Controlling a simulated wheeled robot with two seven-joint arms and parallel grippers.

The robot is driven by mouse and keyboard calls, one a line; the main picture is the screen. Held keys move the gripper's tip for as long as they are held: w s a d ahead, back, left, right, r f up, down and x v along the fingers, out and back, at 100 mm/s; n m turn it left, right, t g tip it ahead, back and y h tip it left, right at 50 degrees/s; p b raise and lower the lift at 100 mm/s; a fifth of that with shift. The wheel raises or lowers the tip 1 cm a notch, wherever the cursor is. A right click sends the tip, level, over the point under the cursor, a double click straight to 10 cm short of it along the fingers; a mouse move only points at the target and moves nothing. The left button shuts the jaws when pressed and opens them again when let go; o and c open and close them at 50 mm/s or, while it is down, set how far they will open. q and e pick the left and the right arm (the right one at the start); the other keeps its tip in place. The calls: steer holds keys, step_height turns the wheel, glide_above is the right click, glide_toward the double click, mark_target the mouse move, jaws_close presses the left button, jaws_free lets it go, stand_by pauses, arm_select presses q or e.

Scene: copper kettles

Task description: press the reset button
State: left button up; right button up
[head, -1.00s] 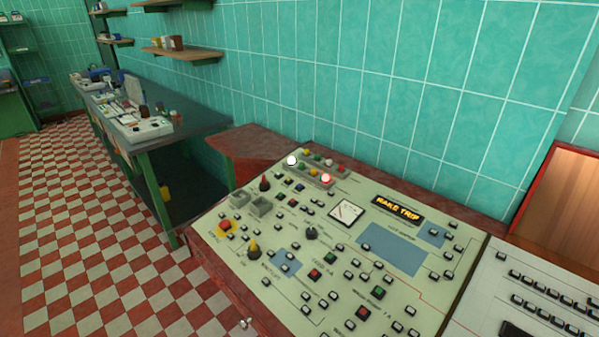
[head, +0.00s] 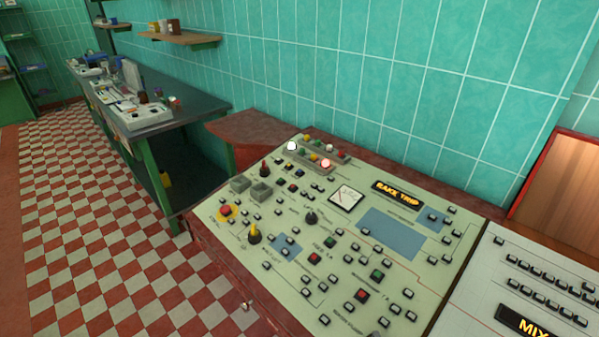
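A pale green control panel (head: 225,262) slopes across the middle of the head view, crowded with small buttons. No label that I can read says reset, so I cannot tell which one is the reset button. Red buttons (head: 314,258) and green buttons (head: 377,274) sit in the lower middle. A red button on a yellow surround (head: 226,212) is at the panel's left. A lit display (head: 397,195) seems to read "RAKE TRIP". A white lamp (head: 292,146) and a red lamp (head: 326,163) glow at the top. Neither gripper is in view.
A second panel (head: 480,300) with rows of buttons and a display (head: 528,324) beginning "MIX" adjoins at right. A dark workbench (head: 185,122) with equipment stands back left. A tiled wall rises behind. The checkered floor (head: 110,240) is clear at left.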

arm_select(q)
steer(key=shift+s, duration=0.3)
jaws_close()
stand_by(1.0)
